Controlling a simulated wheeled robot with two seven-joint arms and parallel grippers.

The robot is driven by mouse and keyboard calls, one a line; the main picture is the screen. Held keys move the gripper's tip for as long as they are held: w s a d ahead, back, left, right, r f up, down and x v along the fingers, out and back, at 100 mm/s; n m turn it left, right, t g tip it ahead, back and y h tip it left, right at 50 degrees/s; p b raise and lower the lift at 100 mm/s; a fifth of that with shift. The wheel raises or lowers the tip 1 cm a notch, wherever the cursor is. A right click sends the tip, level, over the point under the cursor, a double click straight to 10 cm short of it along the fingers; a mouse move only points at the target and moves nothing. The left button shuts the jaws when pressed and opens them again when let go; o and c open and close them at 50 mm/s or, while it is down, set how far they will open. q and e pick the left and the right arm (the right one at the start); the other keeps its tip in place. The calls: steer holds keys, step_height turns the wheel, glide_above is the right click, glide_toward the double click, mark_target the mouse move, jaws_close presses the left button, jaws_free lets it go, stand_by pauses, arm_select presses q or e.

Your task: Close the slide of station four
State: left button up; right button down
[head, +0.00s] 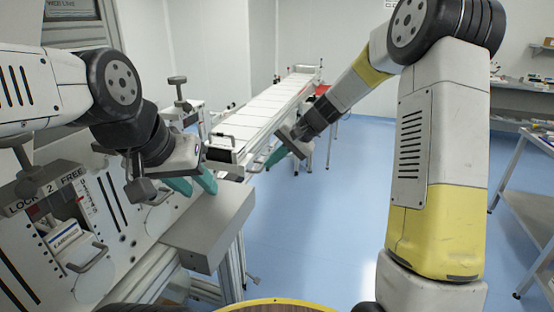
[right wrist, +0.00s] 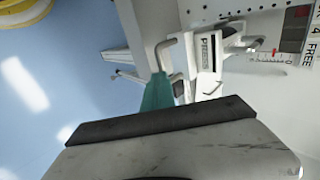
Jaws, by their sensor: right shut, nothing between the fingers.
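The right wrist view shows the slide of station four (right wrist: 207,68), a white block with a printed label. A bent grey handle (right wrist: 163,50) is at its left. A "4 FREE" marking (right wrist: 306,50) is on the panel at right. The teal fingertips of my right gripper (right wrist: 157,93) are shut and empty, close to the handle's lower end; I cannot tell if they touch. In the head view my right gripper (head: 276,157) is beside the long white conveyor. My left gripper (head: 194,184) has its teal fingers apart, above a grey box. I cannot pick out station four in the head view.
The grey box (head: 210,225) juts from the machine under my left gripper. Station two's panel (head: 50,195), marked "LOCK 2 FREE", has a slide with a handle (head: 88,258). The white conveyor (head: 265,108) runs away behind. Blue floor (head: 330,215) is clear; a grey table (head: 530,190) stands right.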

steer(key=w+a, duration=0.1)
steer(key=a, duration=0.4)
steer(key=w+a, duration=0.2)
steer(key=a, duration=0.4)
steer(key=w+a, duration=0.2)
steer(key=a, duration=0.3)
steer(key=shift+w+a+f, duration=0.1)
steer(key=shift+w+a, duration=0.1)
steer(key=shift+a, duration=0.05)
steer(key=shift+w+a, duration=0.2)
steer(key=shift+a, duration=0.45)
